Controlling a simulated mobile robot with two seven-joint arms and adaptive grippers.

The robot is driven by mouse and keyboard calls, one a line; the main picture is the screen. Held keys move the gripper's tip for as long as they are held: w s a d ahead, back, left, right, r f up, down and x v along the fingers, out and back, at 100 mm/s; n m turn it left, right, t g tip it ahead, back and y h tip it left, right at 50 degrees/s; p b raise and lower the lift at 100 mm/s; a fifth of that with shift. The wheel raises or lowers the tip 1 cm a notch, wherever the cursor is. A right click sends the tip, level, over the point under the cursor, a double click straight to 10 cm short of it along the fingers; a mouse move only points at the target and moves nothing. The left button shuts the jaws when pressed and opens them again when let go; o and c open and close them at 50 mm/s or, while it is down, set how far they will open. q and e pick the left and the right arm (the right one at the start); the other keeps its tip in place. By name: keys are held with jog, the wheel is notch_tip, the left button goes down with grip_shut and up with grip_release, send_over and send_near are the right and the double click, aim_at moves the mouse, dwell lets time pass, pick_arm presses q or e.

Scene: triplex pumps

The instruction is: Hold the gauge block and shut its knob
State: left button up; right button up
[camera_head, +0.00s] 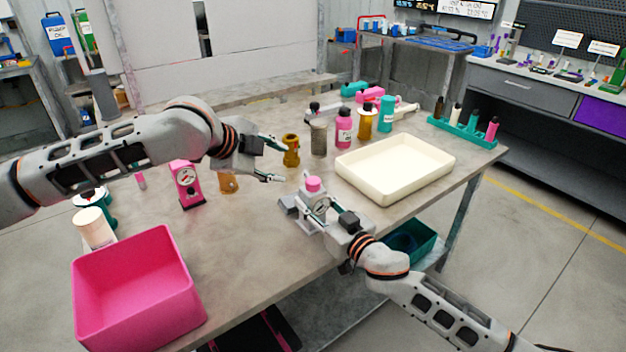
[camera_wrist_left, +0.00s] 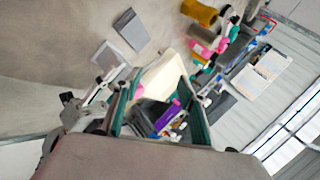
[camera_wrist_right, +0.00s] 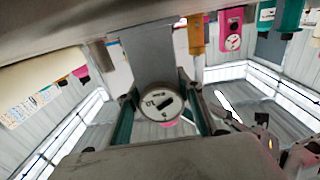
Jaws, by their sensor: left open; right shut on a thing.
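The gauge block is a grey block with a round white dial (camera_head: 320,206) and a pink knob (camera_head: 313,184) on top. It is at the table's front edge in the head view. My right gripper (camera_head: 322,212) is shut on it. In the right wrist view the dial (camera_wrist_right: 160,103) sits between the fingers, with the grey body (camera_wrist_right: 150,55) above and a little pink below. My left gripper (camera_head: 277,160) is open and empty, above and left of the block, apart from the knob. Its spread fingers (camera_wrist_left: 160,105) show in the left wrist view; I cannot clearly identify the knob there.
A cream tray (camera_head: 395,194) lies right of the block. A brass-coloured part (camera_head: 291,150) stands just behind my left gripper. A pink gauge unit (camera_head: 187,184) and a pink bin (camera_head: 150,331) are at the left. Several bottles stand behind the tray.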

pick_arm(q)
jog(key=s+n, duration=0.1)
jog(key=n, duration=0.2)
jog(key=n+t+h, duration=0.1)
jog(key=n+h, duration=0.3)
jog(key=n, duration=0.5)
send_near(312, 180)
jog(key=x, duration=1)
jog(key=shift+w+d, duration=0.1)
jog(key=shift+d, duration=0.05)
jog(key=c, duration=1.1)
